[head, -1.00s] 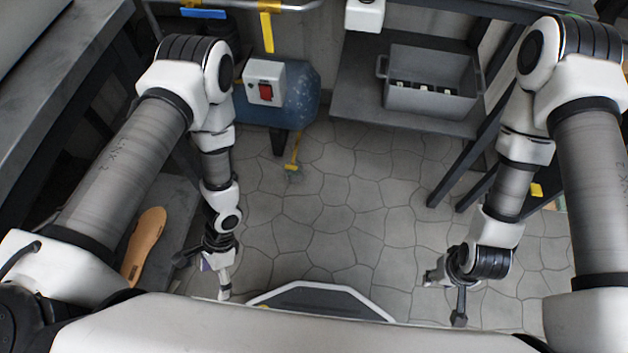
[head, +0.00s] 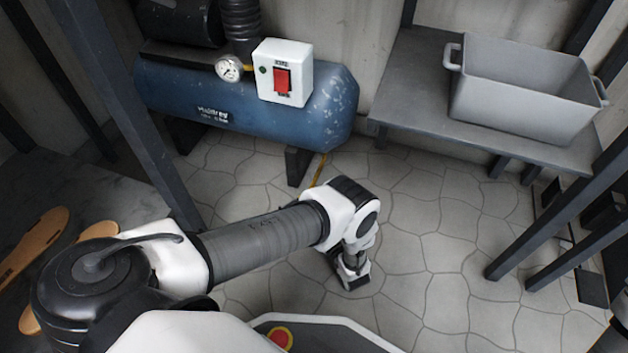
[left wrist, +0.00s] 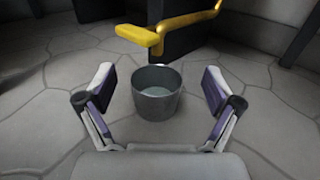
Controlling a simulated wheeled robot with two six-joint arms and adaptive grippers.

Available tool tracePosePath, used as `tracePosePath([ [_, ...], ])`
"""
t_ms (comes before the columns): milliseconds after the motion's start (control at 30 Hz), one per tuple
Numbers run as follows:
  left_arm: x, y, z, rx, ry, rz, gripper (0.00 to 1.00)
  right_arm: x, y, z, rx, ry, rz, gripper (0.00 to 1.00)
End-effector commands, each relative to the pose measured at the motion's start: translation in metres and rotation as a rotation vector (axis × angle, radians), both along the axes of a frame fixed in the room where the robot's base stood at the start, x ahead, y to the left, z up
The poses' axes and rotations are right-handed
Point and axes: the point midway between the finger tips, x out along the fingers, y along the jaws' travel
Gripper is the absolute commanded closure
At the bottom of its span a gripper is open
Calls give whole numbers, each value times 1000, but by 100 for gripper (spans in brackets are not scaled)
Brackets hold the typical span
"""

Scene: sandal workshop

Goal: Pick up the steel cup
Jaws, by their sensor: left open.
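The steel cup (left wrist: 157,97) shows in the left wrist view as a grey, round, open-topped vessel. It stands upright on the stone floor, in the middle of the picture. My left gripper (left wrist: 158,84) is open, with one finger on each side of the cup in the picture. A gap shows on both sides, and I cannot tell how far the cup is beyond the fingertips. In the head view my left arm reaches down to the floor, its end (head: 352,271) low near the centre. The cup does not show there. My right gripper is out of view.
A blue compressor (head: 225,118) with a red-switch box (head: 283,75) stands behind my left arm. A grey bin (head: 525,95) sits on a low shelf (head: 405,85) at the right. A yellow bar (left wrist: 180,27) crosses above the cup. Stone floor (head: 420,215) is clear between.

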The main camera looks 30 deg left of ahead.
Motion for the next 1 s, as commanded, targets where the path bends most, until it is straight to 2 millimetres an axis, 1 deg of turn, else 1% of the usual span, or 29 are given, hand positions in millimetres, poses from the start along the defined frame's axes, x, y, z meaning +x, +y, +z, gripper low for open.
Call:
tracePosePath([
  [33,-1,1,-25,-1,3,1,9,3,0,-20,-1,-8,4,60],
  [100,-1,1,-40,-1,2,1,9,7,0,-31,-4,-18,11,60],
  [167,-1,1,-48,-1,2,2,9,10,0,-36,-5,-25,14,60],
  [200,3,7,-41,0,0,4,9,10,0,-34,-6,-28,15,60],
  [367,11,20,-41,0,2,3,9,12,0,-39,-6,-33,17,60],
  [600,35,59,-43,0,1,5,9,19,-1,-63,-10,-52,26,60],
  [700,39,65,-40,-1,3,3,9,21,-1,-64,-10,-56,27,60],
  [867,39,65,-38,-2,4,3,9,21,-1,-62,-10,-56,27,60],
  [900,39,65,-38,-1,3,3,23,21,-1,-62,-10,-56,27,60],
  [967,39,65,-38,-1,3,3,44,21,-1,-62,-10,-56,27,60],
  [1000,39,65,-38,-1,3,3,58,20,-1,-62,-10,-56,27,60],
])
